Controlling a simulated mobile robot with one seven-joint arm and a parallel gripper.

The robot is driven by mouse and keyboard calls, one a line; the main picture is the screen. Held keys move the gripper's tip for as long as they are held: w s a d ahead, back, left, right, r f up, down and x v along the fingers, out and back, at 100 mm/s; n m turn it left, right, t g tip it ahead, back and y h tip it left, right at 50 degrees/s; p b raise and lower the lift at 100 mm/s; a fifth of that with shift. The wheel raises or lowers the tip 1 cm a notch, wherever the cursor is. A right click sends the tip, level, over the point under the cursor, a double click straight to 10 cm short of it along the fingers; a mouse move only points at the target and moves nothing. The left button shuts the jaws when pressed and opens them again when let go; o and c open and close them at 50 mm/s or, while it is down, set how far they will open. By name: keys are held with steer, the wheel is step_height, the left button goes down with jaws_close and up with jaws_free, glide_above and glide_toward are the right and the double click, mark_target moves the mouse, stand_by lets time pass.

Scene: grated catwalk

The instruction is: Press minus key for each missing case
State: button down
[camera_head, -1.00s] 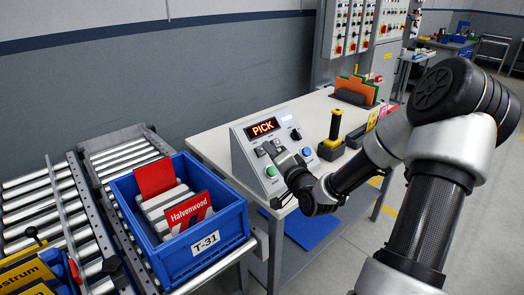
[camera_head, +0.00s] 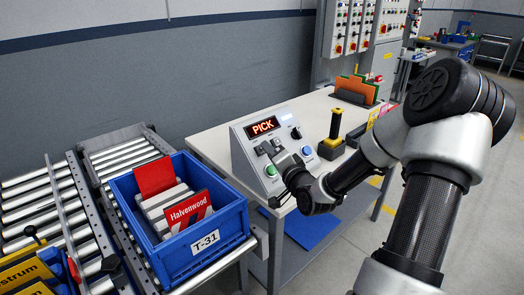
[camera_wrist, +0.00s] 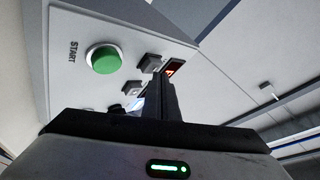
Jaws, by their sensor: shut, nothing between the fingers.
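The control panel (camera_head: 243,158) is a grey sloped box on the table, with a red "PICK" display (camera_head: 263,126). A dark key (camera_head: 261,150) shows beside my gripper (camera_head: 276,147), which is shut and empty over the panel's key area. In the wrist view the shut fingers (camera_wrist: 163,90) are near two dark keys (camera_wrist: 151,62) (camera_wrist: 105,88) and partly cover the display. Key marks are not readable, and contact cannot be told. The green START button (camera_wrist: 104,58) is beside them.
The tote rests on a roller conveyor (camera_head: 118,150) left of the table. A yellow-black upright device (camera_head: 335,126) and a file rack with orange folders (camera_head: 357,88) stand on the table to the right. Another blue bin with yellow cards (camera_head: 28,275) is at lower left.

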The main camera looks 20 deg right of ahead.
steer(key=shift+w+a+f+b, duration=0.25)
steer(key=shift+w+f+b, duration=0.3)
steer(key=shift+f+b, duration=0.05)
stand_by(1.1)
steer(key=shift+s+d+r+p, duration=0.3)
steer(key=shift+s+r+p, duration=0.5)
steer(key=shift+r+p, duration=0.1)
steer(key=s+r+p, duration=0.1)
steer(key=p, duration=0.1)
steer(key=s+d+r+p, duration=0.1)
steer(key=s+r, duration=0.1)
steer(key=shift+s+d+r+p, duration=0.15)
steer(key=shift+r+p, duration=0.1)
steer(key=shift+p, duration=0.1)
stand_by(0.8)
